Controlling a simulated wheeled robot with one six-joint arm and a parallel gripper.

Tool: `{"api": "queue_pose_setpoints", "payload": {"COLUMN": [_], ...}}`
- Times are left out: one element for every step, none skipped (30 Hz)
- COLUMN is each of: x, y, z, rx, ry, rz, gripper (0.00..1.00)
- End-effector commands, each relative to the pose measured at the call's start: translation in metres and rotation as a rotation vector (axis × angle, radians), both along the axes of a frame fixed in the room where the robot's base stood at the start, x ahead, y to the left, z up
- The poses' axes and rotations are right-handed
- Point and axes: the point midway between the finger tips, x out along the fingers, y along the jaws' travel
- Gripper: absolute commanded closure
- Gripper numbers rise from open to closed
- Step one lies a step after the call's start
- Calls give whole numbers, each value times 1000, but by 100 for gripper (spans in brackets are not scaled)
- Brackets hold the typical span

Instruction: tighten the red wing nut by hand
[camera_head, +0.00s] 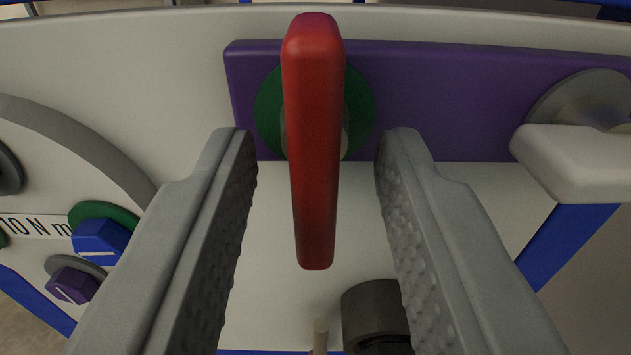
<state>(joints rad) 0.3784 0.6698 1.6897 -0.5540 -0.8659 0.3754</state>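The red wing nut (315,150) shows as a long red bar standing upright in the picture, in front of a green disc (268,112) on a purple plate (430,95). My gripper (315,150) is open. Its two grey ridged fingers stand left and right of the red wing nut, with a clear gap on each side. Neither finger appears to touch it. The stud behind the wing nut is mostly hidden by the red bar.
A white handle-like part (580,160) with a grey disc sits at the right on the purple plate. A dark cylinder (375,312) is below. Blue (100,240) and purple (72,287) hex nuts are at the lower left, by a label reading "10 N m". The pale panel surrounds these.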

Motion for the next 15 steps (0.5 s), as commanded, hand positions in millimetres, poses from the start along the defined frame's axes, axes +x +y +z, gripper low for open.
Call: {"api": "queue_pose_setpoints", "payload": {"x": [0, 0, 0, 0, 0, 0, 0, 0, 0, 0, 0, 0, 0, 0, 0], "y": [0, 0, 0, 0, 0, 0, 0, 0, 0, 0, 0, 0, 0, 0, 0], "z": [1, 1, 1, 1, 1, 1, 1, 2, 2, 2, 2, 2, 2, 2, 2], "rx": [0, -1, -1, -1, -1, -1, -1, -1, -1, -1, -1, -1, -1, -1, -1], "ry": [-1, -1, -1, -2, -2, -2, -2, -2, -2, -3, -3, -3, -3, -3, -3], "rz": [0, 0, 0, 0, 0, 0, 0, 0, 0, 0, 0, 0, 0, 0, 0], "gripper": [67, 67, 67, 67, 67, 67, 67, 67, 67, 67, 67, 67, 67, 67, 67]}}
